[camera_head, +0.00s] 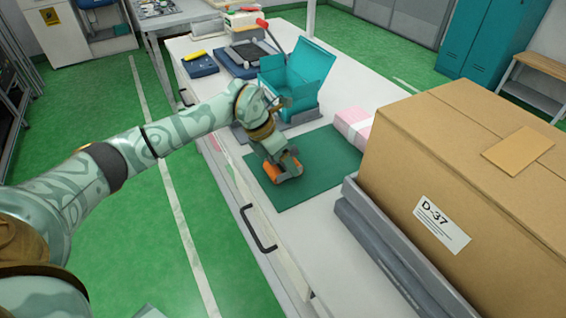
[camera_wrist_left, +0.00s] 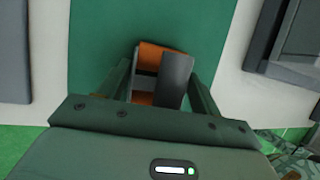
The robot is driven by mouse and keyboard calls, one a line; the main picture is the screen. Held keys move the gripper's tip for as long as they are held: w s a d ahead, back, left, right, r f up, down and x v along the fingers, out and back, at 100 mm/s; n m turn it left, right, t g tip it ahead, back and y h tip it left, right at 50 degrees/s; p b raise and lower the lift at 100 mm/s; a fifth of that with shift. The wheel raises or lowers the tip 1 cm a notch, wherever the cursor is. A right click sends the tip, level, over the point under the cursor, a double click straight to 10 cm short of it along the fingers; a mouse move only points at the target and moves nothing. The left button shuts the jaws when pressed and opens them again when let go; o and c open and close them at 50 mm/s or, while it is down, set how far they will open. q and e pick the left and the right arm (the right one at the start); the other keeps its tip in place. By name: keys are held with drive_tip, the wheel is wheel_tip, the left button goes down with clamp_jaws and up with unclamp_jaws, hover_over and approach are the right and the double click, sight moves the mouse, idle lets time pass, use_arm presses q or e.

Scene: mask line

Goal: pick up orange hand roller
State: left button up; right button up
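The orange hand roller (camera_head: 271,172) is on the dark green mat (camera_head: 325,152), near the mat's front left edge. It is partly hidden by my left gripper (camera_head: 284,165), which points down at it. In the left wrist view the roller shows as an orange and grey piece (camera_wrist_left: 149,52) between the two fingers of the left gripper (camera_wrist_left: 160,82). The fingers stand apart on either side of it. The left finger shows a gap; whether the right finger touches is unclear. My right gripper is not in view.
A teal open bin (camera_head: 290,95) stands just behind the gripper. A pink pack (camera_head: 352,122) lies behind the mat. Blue trays (camera_head: 200,66) lie at the far left.

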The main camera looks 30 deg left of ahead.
sight(276, 174)
use_arm(q)
drive_tip(key=shift+c, duration=0.9)
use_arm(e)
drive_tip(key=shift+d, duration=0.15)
use_arm(q)
drive_tip(key=shift+r, duration=0.1)
drive_tip(key=shift+w+r, duration=0.1)
drive_tip(key=shift+r, duration=0.15)
wheel_tip(276, 174, up, 3)
drive_tip(key=shift+f+p, duration=0.2)
drive_tip(key=shift+p, duration=0.55)
drive_tip(key=s+r+p, duration=0.1)
drive_tip(key=s+r, duration=0.1)
drive_tip(key=s+r+p, duration=0.1)
drive_tip(key=s+r, duration=0.1)
drive_tip(key=r, duration=0.1)
drive_tip(key=shift+s+d+r+p, duration=0.15)
drive_tip(key=shift+r+p, duration=0.15)
drive_tip(key=shift+p, duration=0.05)
drive_tip(key=s+r+p, duration=0.2)
drive_tip(key=s+r, duration=0.2)
drive_tip(key=s, duration=0.5)
drive_tip(key=shift+s+d, duration=0.4)
drive_tip(key=shift+d, duration=0.05)
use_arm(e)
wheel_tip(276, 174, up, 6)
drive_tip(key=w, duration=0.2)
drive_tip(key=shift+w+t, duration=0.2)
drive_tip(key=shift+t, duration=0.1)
